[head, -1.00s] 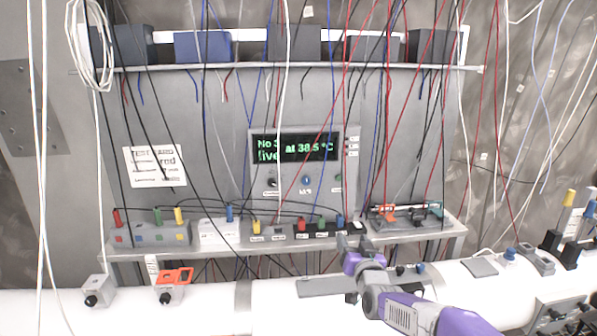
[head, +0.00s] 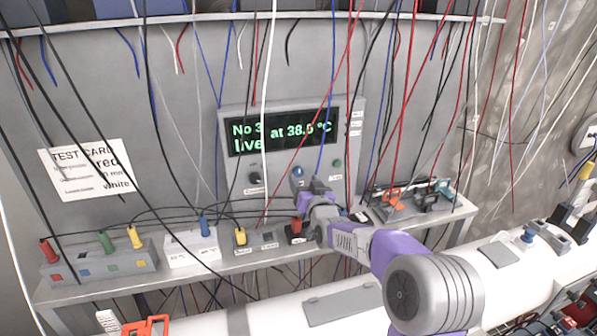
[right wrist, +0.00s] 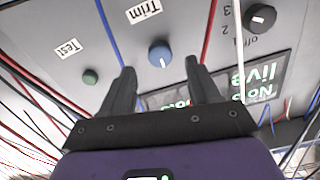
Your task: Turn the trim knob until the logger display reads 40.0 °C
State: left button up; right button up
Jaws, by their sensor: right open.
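The logger display (head: 280,133) is lit green on the grey panel. It reads "No 3 at 38." and "live"; cables cross it and the last digit is hard to read. The blue trim knob (head: 298,171) sits below the display. It also shows in the right wrist view (right wrist: 159,54), under the label "Trim", with a white pointer mark. My right gripper (head: 309,182) is open in front of the knob. In the right wrist view its fingers (right wrist: 160,68) stand to either side of the knob's line, with nothing held. Contact cannot be told. My left gripper is not in view.
A black selector knob (right wrist: 262,17) and a green Test button (right wrist: 90,76) flank the trim knob. Many loose cables hang across the panel. Terminal boxes (head: 100,258) with coloured plugs line the shelf below. A test card (head: 88,170) is on the wall at left.

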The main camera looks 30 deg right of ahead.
aim_at(300, 173)
jog(key=shift+p+x, duration=0.55)
jog(key=shift+x, duration=1.7)
